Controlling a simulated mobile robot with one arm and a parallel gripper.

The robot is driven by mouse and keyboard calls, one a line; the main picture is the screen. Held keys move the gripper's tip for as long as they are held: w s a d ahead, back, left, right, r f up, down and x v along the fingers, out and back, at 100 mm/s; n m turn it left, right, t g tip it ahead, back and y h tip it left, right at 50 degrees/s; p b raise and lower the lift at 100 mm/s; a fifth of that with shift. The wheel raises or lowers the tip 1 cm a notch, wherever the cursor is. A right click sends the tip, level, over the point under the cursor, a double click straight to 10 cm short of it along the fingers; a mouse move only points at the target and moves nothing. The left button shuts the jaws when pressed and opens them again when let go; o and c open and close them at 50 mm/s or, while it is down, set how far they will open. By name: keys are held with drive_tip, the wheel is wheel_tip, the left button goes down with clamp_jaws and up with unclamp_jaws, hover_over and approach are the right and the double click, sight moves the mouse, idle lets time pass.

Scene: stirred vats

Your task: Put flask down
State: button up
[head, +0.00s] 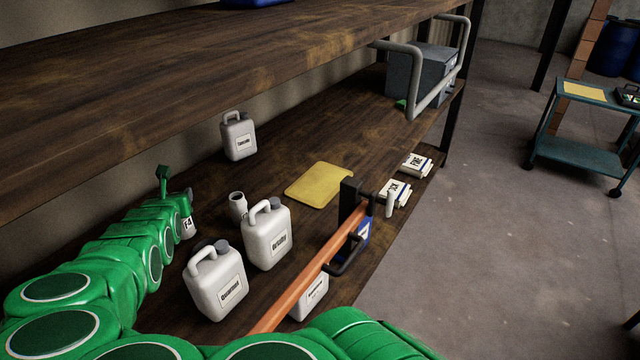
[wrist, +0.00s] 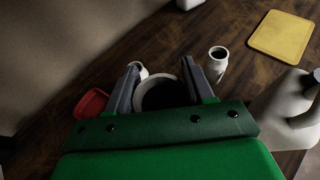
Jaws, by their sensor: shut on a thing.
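My gripper (wrist: 162,88) is shut on a flask (wrist: 160,94), a pale round vessel with a dark open mouth, seen from above in the wrist view. In the head view the held flask (head: 188,229) shows as a small white vessel with a dark label, under my green gripper (head: 178,197). It looks upright and close to the wooden shelf (head: 190,262). I cannot tell whether its base touches. A similar open white vessel (head: 238,206) stands to its right; it also shows in the wrist view (wrist: 217,63).
White canisters (head: 216,282) (head: 267,236) stand nearby, and another (head: 238,136) stands farther back. A yellow mat (head: 320,184) lies bare on the shelf. A red object (wrist: 92,103) is left of my gripper. An upper shelf (head: 200,70) hangs overhead. An orange bar (head: 305,280) crosses the foreground.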

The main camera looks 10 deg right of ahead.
drive_tip(key=w+d+f+m+h, duration=0.1)
drive_tip(key=w+d+m+h, duration=0.1)
drive_tip(key=w+d, duration=0.7)
drive_tip(key=w+d+f+m+h, duration=0.1)
drive_tip(key=w+d+h, duration=0.1)
drive_tip(key=w+d, duration=0.65)
drive_tip(key=w+d+m+g+h, duration=0.1)
drive_tip(key=w+d+m+h, duration=0.15)
drive_tip(key=d, duration=1.05)
drive_tip(key=w+d+m+g+h, duration=0.1)
drive_tip(key=w+d, duration=0.2)
drive_tip(key=d, duration=1.1)
drive_tip(key=w+f, duration=1.2)
drive_tip(key=w, duration=0.1)
drive_tip(key=shift+w+d, duration=0.2)
drive_tip(key=shift+d, duration=0.2)
drive_tip(key=shift+f, duration=0.2)
drive_tip(key=o, duration=1)
